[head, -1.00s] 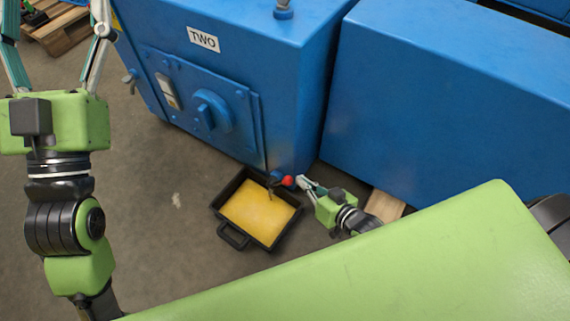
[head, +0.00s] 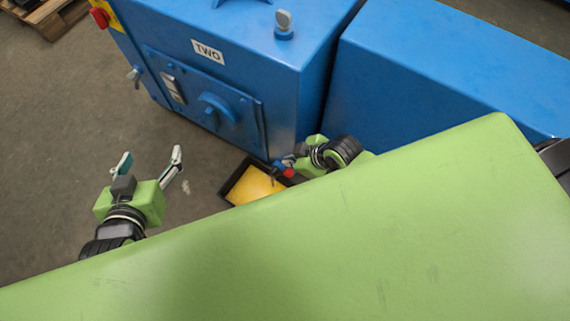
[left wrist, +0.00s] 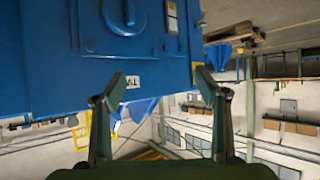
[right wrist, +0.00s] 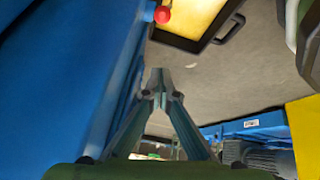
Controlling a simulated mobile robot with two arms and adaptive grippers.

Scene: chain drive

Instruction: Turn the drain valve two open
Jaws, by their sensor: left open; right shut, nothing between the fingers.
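The blue machine labelled TWO (head: 208,52) has its drain valve low at its near right corner, with a red knob (head: 289,173). The rest of the valve is small and partly hidden by my right gripper. The red knob also shows at the top of the right wrist view (right wrist: 162,14). My right gripper (head: 284,161) is close beside the valve. In the right wrist view its fingers (right wrist: 160,76) are together, empty, and apart from the knob. My left gripper (head: 150,157) is open and empty, over the floor left of the tray.
A black tray (head: 227,189) with yellow contents lies on the floor below the valve. A second blue housing (head: 430,70) stands right of the machine, with a narrow gap between. My green body covers the lower picture. The floor at left (head: 50,140) is clear.

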